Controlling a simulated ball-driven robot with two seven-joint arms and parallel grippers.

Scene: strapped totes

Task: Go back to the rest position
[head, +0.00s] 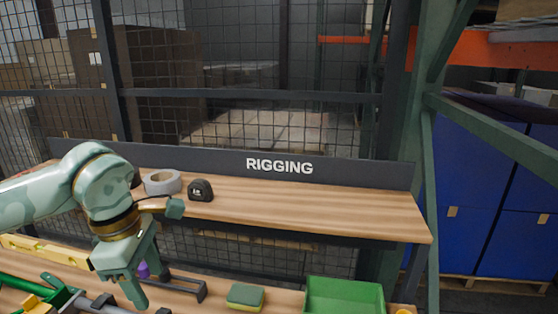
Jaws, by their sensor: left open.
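My left arm comes in from the left, pale green with brass-coloured bands. My left gripper (150,287) points down over the lower bench surface (205,293), with its fingers apart and nothing seen between them. A purple item (143,269) shows partly behind the fingers. Whether the fingertips touch anything below is hard to tell. My right gripper is out of view.
The raised wooden shelf (330,212), with a RIGGING sign (280,166), bears a grey tape roll (162,182) and a black tape measure (201,190). Below are a yellow level (45,250), a sponge (245,296) and a green bin (345,297). Wire mesh stands behind.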

